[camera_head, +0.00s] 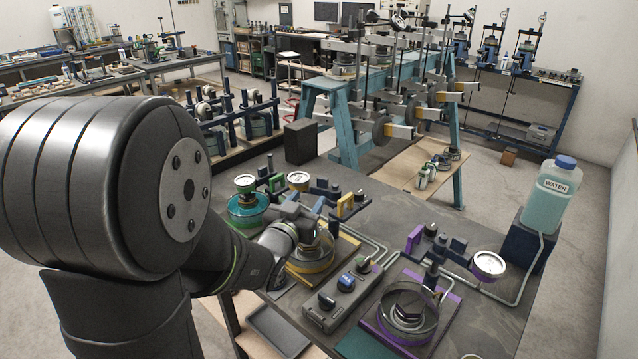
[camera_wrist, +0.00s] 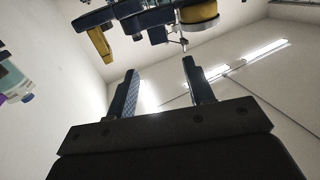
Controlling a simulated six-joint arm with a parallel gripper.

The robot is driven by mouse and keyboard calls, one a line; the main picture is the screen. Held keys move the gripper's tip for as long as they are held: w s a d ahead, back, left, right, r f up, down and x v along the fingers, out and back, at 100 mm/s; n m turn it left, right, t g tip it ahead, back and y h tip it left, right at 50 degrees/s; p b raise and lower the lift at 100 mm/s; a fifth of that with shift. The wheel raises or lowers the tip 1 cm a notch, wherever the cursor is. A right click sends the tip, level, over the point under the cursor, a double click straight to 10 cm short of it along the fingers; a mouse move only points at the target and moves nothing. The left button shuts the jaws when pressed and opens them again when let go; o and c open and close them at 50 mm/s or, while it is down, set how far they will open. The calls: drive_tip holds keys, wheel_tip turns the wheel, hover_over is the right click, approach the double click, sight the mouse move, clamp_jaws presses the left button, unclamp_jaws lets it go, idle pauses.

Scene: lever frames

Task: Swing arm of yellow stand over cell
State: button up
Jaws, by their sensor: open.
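The yellow stand has a yellow block (camera_head: 346,206) on its dark arm, which also shows in the wrist view (camera_wrist: 98,42). Its yellow-rimmed dial gauge (camera_head: 298,179) appears off to the back left of the cell; the gauge's underside and thin stem show at the top of the wrist view (camera_wrist: 198,13). The yellow-banded cell (camera_head: 311,266) sits on a yellow base plate (camera_head: 346,246), partly hidden by my wrist. My gripper (camera_wrist: 160,68) is open and empty, its fingers apart below the stand's arm in the wrist view. In the head view its fingertips are hard to make out.
A green stand (camera_head: 247,210) is at the left, with its dial above its cell. A purple stand (camera_head: 414,238) is at the right, with its dial (camera_head: 489,263) out to the side. A control box (camera_head: 346,288), tubing and a water bottle (camera_head: 554,190) are on the bench.

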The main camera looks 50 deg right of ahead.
sight(322, 179)
drive_tip(key=x, duration=0.8)
drive_tip(key=shift+w+d, duration=0.2)
drive_tip(key=shift+d, duration=0.15)
clamp_jaws()
